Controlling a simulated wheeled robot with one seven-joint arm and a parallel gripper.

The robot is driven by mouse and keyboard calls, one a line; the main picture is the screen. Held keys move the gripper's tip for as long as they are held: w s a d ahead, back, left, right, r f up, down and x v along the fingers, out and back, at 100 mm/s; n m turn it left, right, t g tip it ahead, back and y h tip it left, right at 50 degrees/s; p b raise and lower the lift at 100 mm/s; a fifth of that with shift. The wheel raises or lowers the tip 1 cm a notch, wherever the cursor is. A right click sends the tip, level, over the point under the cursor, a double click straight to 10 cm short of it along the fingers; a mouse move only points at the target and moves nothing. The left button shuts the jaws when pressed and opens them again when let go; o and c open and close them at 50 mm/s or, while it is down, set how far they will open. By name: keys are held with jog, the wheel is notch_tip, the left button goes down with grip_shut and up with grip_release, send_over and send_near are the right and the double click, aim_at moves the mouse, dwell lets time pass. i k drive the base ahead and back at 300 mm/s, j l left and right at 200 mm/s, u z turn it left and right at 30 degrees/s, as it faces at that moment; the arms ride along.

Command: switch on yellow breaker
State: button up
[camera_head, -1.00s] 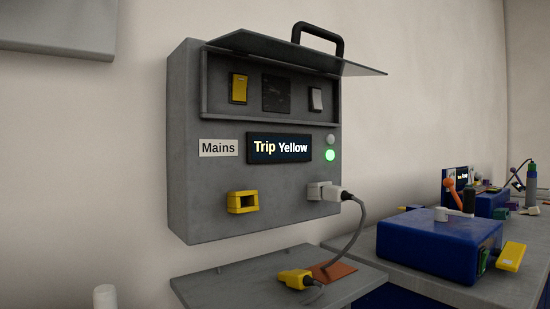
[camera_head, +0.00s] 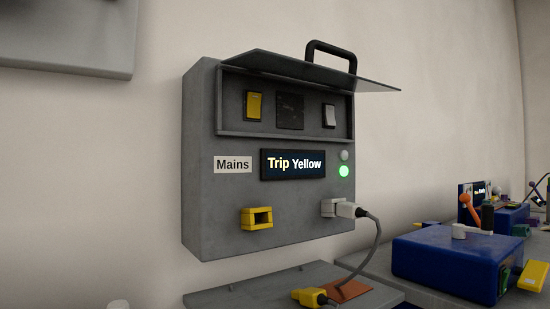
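The yellow breaker (camera_head: 254,105) is a rocker switch at the upper left of the grey mains box (camera_head: 200,170) on the wall. It sits in a recess under a raised cover (camera_head: 310,70) with a black handle (camera_head: 333,50). I cannot tell for sure which way the rocker is set. A white rocker switch (camera_head: 329,115) sits at the right of the same recess, with a dark panel (camera_head: 290,111) between them. The display (camera_head: 292,164) reads "Trip Yellow". A green light (camera_head: 344,171) is lit beside it. My gripper is not in view.
A yellow socket (camera_head: 257,218) on the box is empty. A white plug (camera_head: 347,209) is in the other socket, its cable running to a yellow connector (camera_head: 312,298) on a grey shelf (camera_head: 230,294). A blue box (camera_head: 445,265) stands on the bench at right.

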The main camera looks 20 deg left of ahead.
aim_at(253, 101)
jog(key=u, duration=1.25)
